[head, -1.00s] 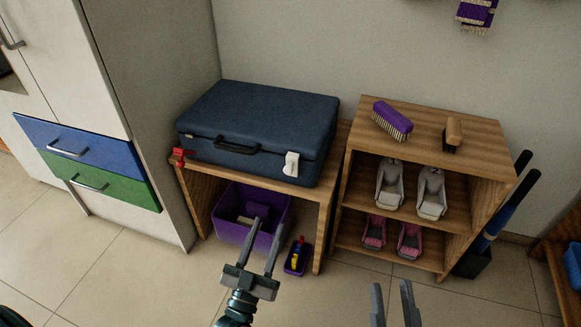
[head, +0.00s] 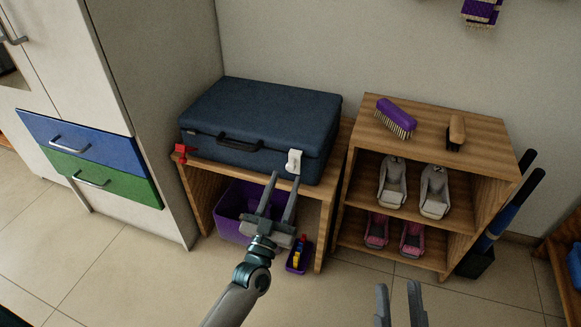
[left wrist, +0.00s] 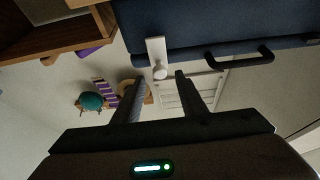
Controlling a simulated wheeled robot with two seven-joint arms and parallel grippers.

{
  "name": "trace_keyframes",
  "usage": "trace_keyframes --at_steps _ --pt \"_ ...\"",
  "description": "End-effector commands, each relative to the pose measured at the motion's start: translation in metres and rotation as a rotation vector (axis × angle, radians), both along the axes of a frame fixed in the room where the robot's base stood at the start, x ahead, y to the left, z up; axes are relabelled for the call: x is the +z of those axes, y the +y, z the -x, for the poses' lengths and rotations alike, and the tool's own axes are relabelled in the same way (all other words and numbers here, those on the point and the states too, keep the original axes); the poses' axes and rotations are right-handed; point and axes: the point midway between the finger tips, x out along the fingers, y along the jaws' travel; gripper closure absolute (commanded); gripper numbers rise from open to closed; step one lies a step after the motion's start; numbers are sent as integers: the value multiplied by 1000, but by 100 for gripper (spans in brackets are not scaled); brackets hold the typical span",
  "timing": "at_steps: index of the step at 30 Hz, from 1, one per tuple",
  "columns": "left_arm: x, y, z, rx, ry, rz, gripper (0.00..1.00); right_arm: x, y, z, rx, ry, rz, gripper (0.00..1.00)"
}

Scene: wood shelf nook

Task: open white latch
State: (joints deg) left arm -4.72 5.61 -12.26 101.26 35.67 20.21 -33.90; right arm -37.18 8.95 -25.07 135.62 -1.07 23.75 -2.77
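A dark blue suitcase (head: 262,122) lies on a wooden shelf unit. My right gripper (head: 399,288) is open and empty at the bottom edge.
A purple bin (head: 232,212) and a small purple tray (head: 300,255) are under the suitcase shelf. A right-hand shelf (head: 355,160) holds brushes and shoes. A cabinet (head: 150,90) with blue and green drawers stands left. Open floor lies in front.

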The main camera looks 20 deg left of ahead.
Motion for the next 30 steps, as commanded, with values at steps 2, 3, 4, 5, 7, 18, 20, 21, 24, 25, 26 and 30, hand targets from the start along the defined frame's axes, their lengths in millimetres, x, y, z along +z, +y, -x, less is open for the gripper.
trace_keyframes --at_steps 2,3,4,5,7,18,20,21,24,25,26,30 --pt "6 -1 -14 0 -3 -1 62 1 -1 1 -2 -13 -5 69" --pt "9 -1 -20 1 -3 0 62 2 -1 1 -1 -17 -6 69" --pt "10 -1 -24 1 -3 1 62 2 -1 0 -2 -21 -7 69" --pt "12 -1 -28 0 -2 1 62 3 -2 0 -3 -24 -7 69" --pt "14 -1 -36 1 -1 0 62 5 -3 -1 -4 -34 -8 69" --pt "21 -2 -52 0 0 0 62 17 -7 -4 -15 -77 -21 69" --pt "21 -2 -52 0 0 0 62 17 -7 -4 -15 -75 -22 69" --pt "21 -2 -52 0 0 0 62 16 -7 -4 -17 -74 -23 69" --pt "21 -2 -52 0 0 0 64 15 -7 -4 -18 -70 -23 69" --pt "21 -2 -52 0 0 0 71 15 -6 -4 -17 -69 -24 69" --pt "21 -2 -51 0 0 0 79 15 -6 -4 -17 -68 -23 69" --pt "21 -2 -51 0 0 0 100 13 -6 -5 -17 -64 -21 69"
